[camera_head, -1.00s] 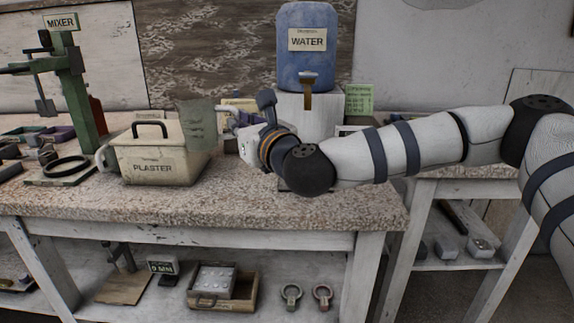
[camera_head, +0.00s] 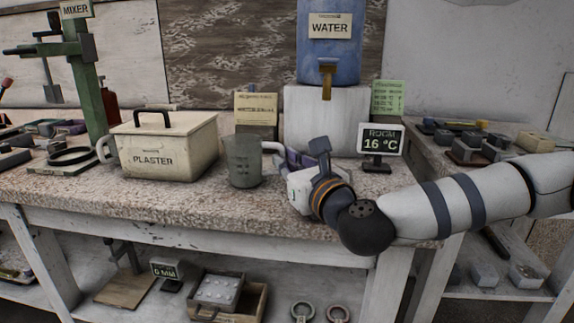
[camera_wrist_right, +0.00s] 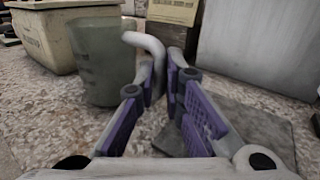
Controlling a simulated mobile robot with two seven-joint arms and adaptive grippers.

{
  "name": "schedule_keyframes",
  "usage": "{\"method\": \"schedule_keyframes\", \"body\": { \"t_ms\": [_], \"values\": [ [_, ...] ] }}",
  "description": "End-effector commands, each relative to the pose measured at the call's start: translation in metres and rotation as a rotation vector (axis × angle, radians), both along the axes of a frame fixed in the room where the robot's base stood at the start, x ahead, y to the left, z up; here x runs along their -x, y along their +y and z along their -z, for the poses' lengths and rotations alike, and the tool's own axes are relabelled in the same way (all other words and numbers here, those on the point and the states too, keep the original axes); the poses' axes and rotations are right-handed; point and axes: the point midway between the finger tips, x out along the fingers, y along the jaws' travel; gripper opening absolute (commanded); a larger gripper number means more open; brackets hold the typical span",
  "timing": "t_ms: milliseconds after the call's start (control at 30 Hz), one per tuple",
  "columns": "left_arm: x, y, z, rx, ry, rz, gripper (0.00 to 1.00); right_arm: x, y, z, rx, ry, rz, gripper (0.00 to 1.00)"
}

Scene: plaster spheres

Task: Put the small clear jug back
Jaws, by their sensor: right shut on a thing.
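The small clear jug (camera_head: 243,162) is grey and see-through with a pale handle. It is upright at the worktop, right of the plaster bin, and its base looks to be on the surface. My right gripper (camera_head: 284,158) is shut on the jug's handle from the right. In the right wrist view the jug (camera_wrist_right: 100,62) is at upper left, and the handle runs between the purple-padded fingers (camera_wrist_right: 162,85). My left gripper is not in view.
The lidded plaster bin (camera_head: 168,158) stands close left of the jug. A labelled card (camera_head: 256,108) and the white block (camera_head: 322,115) under the blue water container (camera_head: 328,58) are behind. A room temperature display (camera_head: 380,143) stands right of the block.

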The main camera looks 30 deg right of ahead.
Motion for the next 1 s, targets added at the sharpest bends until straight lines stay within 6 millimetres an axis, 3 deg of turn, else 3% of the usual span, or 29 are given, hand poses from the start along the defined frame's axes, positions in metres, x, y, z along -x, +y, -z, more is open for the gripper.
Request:
{"method": "schedule_keyframes", "body": {
  "t_ms": [67, 100, 200, 567, 767, 967, 1000],
  "values": [
    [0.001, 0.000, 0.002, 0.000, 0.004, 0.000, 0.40, 0.000, 0.000, 0.003, 0.000, 0.001, 0.001, 0.00],
    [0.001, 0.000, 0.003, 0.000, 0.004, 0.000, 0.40, 0.000, 0.000, 0.004, 0.000, 0.001, 0.001, 0.12],
    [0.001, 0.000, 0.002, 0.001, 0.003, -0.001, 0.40, 0.000, 0.000, 0.003, 0.000, 0.000, 0.001, 0.30],
    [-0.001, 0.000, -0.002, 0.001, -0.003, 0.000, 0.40, 0.002, 0.000, -0.003, 0.000, -0.002, 0.001, 0.30],
    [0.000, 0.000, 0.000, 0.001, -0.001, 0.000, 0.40, 0.040, -0.001, 0.000, -0.002, 0.001, 0.000, 0.30],
    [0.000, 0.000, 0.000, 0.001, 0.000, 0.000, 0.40, 0.092, -0.001, 0.000, -0.004, 0.001, 0.001, 0.30],
    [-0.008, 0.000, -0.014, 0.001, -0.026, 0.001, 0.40, 0.095, -0.001, -0.005, 0.002, 0.005, 0.004, 0.30]
  ]
}}
